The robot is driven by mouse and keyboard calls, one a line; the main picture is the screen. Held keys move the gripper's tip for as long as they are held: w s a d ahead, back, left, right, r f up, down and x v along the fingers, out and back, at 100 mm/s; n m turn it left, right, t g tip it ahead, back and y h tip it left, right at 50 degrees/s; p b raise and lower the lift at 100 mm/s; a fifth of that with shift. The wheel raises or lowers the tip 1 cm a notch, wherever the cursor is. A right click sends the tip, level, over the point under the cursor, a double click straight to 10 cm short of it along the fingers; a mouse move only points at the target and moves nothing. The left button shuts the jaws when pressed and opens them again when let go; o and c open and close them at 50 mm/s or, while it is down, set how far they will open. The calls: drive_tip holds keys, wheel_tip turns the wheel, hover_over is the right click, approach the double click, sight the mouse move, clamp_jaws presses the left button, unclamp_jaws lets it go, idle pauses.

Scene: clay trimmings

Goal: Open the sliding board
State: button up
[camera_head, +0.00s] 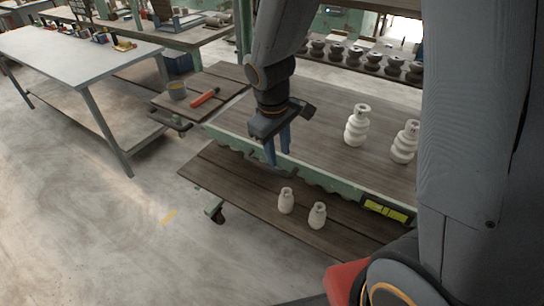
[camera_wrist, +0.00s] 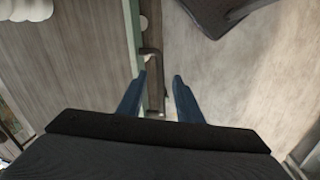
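The wooden board (camera_head: 330,130) with a pale green front edge (camera_head: 228,139) lies below and behind my gripper. A dark bar handle (camera_head: 268,166) is on that edge; it also shows in the wrist view (camera_wrist: 151,57), by the green edge (camera_wrist: 133,38). My gripper (camera_head: 277,160) points down at the handle. Its blue fingers (camera_wrist: 161,77) are apart, and the handle's bar shows between or just beyond the tips in the wrist view. I cannot tell whether the fingers touch the handle.
Two bead-shaped vases (camera_head: 356,126) stand on the board. Two small vases (camera_head: 286,201) stand on the lower shelf (camera_head: 235,187), near a yellow-green level (camera_head: 385,209). Floor at left front is clear.

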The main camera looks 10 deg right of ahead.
sight(269, 167)
drive_tip(key=shift+w+a+f+n+p, duration=0.3)
drive_tip(key=shift+w+f, duration=0.25)
drive_tip(key=shift+f, duration=0.7)
drive_tip(key=shift+w+a+f+n+p, duration=0.25)
drive_tip(key=shift+w+a+f+n, duration=0.25)
drive_tip(key=shift+f, duration=0.75)
drive_tip(key=shift+w+a+f+n+p, duration=0.25)
drive_tip(key=shift+w+f, duration=0.4)
drive_tip(key=shift+f, duration=0.6)
clamp_jaws()
